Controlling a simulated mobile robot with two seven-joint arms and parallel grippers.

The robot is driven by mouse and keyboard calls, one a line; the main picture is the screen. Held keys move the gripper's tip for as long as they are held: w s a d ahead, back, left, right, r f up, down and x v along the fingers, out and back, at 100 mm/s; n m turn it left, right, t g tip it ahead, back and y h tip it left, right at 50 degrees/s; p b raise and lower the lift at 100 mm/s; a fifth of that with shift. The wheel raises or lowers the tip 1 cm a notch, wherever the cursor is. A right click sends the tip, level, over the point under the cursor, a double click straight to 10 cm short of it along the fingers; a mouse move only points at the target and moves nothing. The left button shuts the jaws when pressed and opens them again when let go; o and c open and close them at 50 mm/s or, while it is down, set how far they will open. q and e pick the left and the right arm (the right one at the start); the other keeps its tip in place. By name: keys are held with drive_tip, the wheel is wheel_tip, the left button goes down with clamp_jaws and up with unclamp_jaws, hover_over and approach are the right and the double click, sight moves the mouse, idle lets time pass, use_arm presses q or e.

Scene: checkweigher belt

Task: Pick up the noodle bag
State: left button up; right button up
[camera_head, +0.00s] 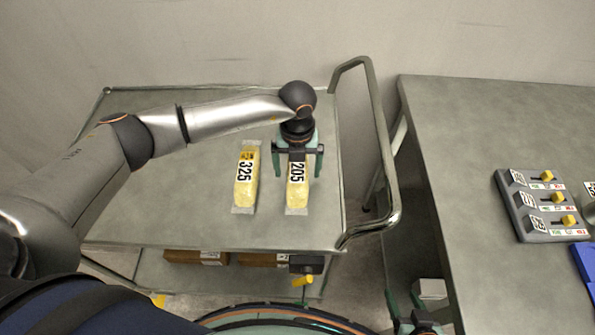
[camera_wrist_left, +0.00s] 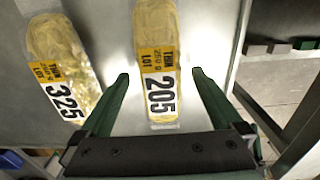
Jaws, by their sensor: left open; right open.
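Two yellow noodle bags with clear ends lie on the grey cart top (camera_head: 180,205). The bag labelled 205 (camera_head: 297,197) is on the right, and the bag labelled 325 (camera_head: 245,187) is left of it. My left gripper (camera_head: 298,172) is open above the 205 bag, one finger on each side, and hides its far end. In the left wrist view, the 205 bag (camera_wrist_left: 156,45) shows between and beyond the open fingers (camera_wrist_left: 160,75). The 325 bag (camera_wrist_left: 58,60) lies outside the left finger. My right gripper (camera_head: 415,310) is open and empty at the bottom edge, partly cut off.
The cart has a raised metal handle (camera_head: 385,160) on its right side. Brown boxes (camera_head: 195,257) sit on its lower shelf. A grey table (camera_head: 450,180) to the right carries a panel with yellow knobs (camera_head: 540,205) and a blue item (camera_head: 585,262). The cart's left part is clear.

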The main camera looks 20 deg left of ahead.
use_arm(q)
drive_tip(key=shift+f, duration=0.1)
clamp_jaws()
idle(0.8)
